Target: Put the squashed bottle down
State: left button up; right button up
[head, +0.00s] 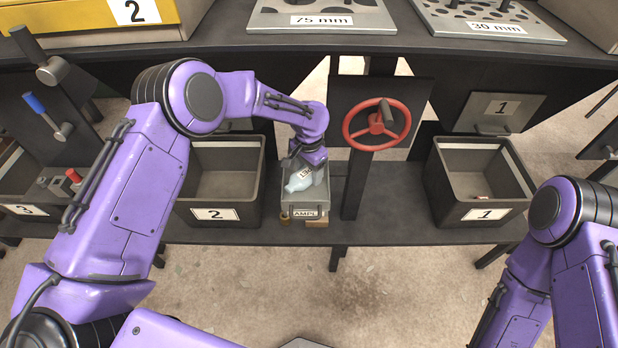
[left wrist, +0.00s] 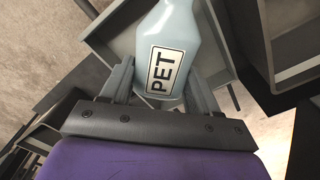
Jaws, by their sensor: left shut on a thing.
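The squashed bottle (head: 299,181) is pale blue with a white label. In the left wrist view the bottle (left wrist: 177,30) shows its PET label and sits between the two fingers. My left gripper (head: 307,160) is shut on it. In the head view the bottle appears over or inside the small grey tray (head: 306,212), whose label reads "AMPL" in part. I cannot tell whether the bottle touches the tray floor. My right gripper is out of the picture; only my right arm shows at the right edge.
Bin 2 (head: 180,213) stands just left of the tray. Bin 1 (head: 447,214) stands to the right with a small red thing inside. A red handwheel (head: 352,137) is close to the right of my left gripper.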

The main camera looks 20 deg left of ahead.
aim_at(309, 170)
pick_arm(q)
jog(key=shift+f+p, duration=0.35)
jog(key=shift+f, duration=1.85)
jog(key=shift+f, duration=0.15)
jog(key=o, duration=1)
notch_tip(309, 170, up, 8)
jog(key=shift+f+b, duration=0.1)
jog(key=shift+b, duration=0.45)
